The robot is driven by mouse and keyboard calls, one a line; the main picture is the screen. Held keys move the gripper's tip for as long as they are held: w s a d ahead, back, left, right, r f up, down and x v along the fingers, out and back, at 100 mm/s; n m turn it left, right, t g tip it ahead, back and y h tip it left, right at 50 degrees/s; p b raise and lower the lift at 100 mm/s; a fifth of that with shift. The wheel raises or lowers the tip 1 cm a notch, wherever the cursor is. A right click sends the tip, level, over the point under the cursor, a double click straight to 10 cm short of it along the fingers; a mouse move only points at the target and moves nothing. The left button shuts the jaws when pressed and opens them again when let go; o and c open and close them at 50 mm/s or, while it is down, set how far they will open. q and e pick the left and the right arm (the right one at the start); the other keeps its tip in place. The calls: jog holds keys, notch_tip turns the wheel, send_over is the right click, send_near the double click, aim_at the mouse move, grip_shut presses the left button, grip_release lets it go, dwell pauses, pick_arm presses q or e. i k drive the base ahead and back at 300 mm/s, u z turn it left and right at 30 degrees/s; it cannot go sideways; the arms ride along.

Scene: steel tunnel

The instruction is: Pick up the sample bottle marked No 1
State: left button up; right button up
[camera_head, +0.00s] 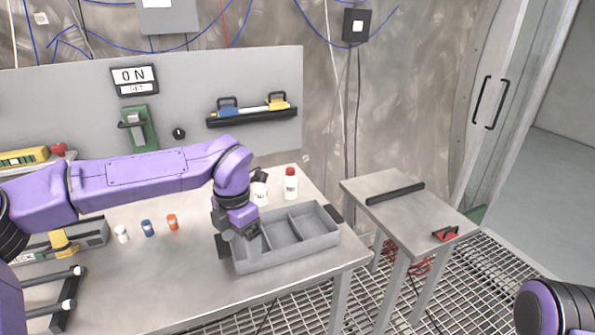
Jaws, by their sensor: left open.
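A white bottle with a red cap (291,186) stands upright on the table, behind the grey tray. A second white bottle with a dark cap (260,193) stands to its left, partly hidden by my left wrist. Their labels are too small to read, so I cannot tell which is No 1. My left gripper (243,246) points down at the left compartment of the grey divided tray (290,254), in front of the bottles. It is open, and I see no bottle between its fingers. My right gripper is out of view.
Small white (122,233), blue (147,228) and orange (172,222) containers stand left of the tray. A rack with rods (68,303) is at the front left. A side table (405,211) with a black bar stands right. The front middle tabletop is clear.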

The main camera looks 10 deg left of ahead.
aim_at(290, 181)
jog(key=i, duration=1.3)
